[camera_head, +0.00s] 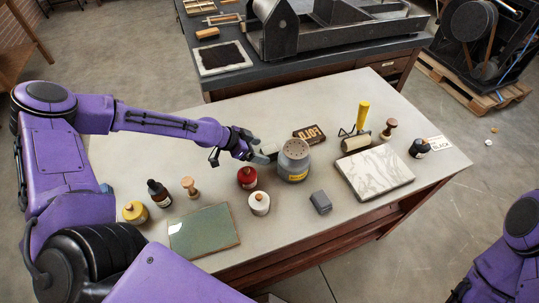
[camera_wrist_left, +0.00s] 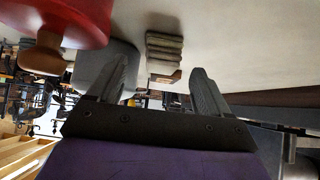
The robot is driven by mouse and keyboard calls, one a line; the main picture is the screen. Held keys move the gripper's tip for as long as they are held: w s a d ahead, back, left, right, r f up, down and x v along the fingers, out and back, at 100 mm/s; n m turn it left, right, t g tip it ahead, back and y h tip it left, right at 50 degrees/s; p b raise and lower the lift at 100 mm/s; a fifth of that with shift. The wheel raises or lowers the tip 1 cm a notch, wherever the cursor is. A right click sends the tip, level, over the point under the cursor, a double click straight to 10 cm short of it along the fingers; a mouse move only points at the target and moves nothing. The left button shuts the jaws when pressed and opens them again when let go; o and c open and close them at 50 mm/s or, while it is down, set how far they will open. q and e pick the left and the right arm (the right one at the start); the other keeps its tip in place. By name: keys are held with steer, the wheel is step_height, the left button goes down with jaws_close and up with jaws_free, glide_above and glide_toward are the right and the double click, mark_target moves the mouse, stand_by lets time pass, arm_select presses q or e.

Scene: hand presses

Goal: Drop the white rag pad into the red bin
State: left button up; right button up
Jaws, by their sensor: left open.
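My left gripper (camera_head: 264,156) is open and empty. In the head view it hangs over the table just left of the grey can with a perforated lid (camera_head: 294,160), above the red pot (camera_head: 247,177). In the left wrist view its two fingers (camera_wrist_left: 160,70) stand apart with a layered, pale and brown block (camera_wrist_left: 164,52) showing beyond them; I cannot tell what that block is. The red pot (camera_wrist_left: 70,22) is at the upper left there. I cannot make out a white rag pad or a red bin for certain in either view. My right arm shows at the right edge, its fingers out of sight.
Around the gripper stand a white pot (camera_head: 259,203), a grey block (camera_head: 320,202) and a dark FOLD block (camera_head: 309,134). A green slab (camera_head: 204,230) lies at front left, a marble slab (camera_head: 375,172) at right. A yellow-handled roller (camera_head: 356,140) lies behind it.

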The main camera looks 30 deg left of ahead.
mark_target(264, 152)
arm_select(q)
steer(key=x, duration=0.3)
steer(key=shift+a+f, duration=0.1)
steer(key=shift+a, duration=0.05)
steer(key=shift+w+d+f, duration=0.1)
steer(key=shift+w+d, duration=0.05)
steer(key=shift+d, duration=0.1)
steer(key=shift+c, duration=0.4)
steer(key=c, duration=1.1)
steer(key=shift+o, duration=0.2)
steer(key=shift+r, duration=5)
